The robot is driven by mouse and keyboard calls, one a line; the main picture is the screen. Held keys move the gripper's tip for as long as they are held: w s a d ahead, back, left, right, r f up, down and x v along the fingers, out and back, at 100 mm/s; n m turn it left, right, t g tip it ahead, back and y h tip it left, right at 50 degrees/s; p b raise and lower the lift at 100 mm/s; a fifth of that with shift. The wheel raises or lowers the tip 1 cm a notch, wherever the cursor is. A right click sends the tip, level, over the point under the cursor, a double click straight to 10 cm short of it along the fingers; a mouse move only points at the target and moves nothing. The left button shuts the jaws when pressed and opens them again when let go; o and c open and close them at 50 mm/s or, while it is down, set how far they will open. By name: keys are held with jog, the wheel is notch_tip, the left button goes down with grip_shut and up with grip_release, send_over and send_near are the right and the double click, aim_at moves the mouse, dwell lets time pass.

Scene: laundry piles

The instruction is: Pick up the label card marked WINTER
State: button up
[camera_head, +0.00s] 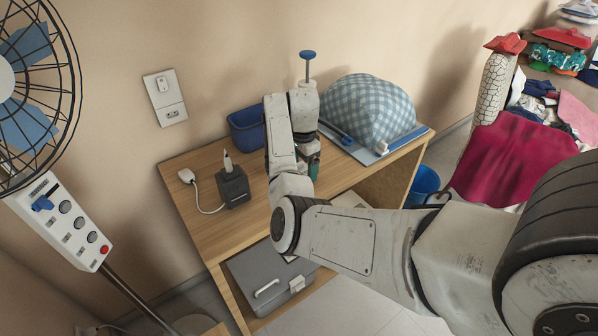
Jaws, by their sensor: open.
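I see no label card with readable WINTER lettering in the head view. My gripper (311,166) is at the end of my bent arm, over the wooden desk. It points downward, and my own forearm partly covers it. Its jaws are open, but the fingertips are hard to make out. I cannot tell whether anything lies between or under them.
On the wooden desk (188,213) are a black charger block (233,187), a blue bin (247,130) and a blue-checked bundle (367,107) on a board. A grey case (268,283) sits below. A fan (38,85) stands left; clothes piles (548,105) lie right.

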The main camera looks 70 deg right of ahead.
jog(key=shift+c, duration=0.3)
jog(key=c, duration=1.1)
jog(key=shift+o, duration=0.2)
jog(key=shift+r, duration=0.2)
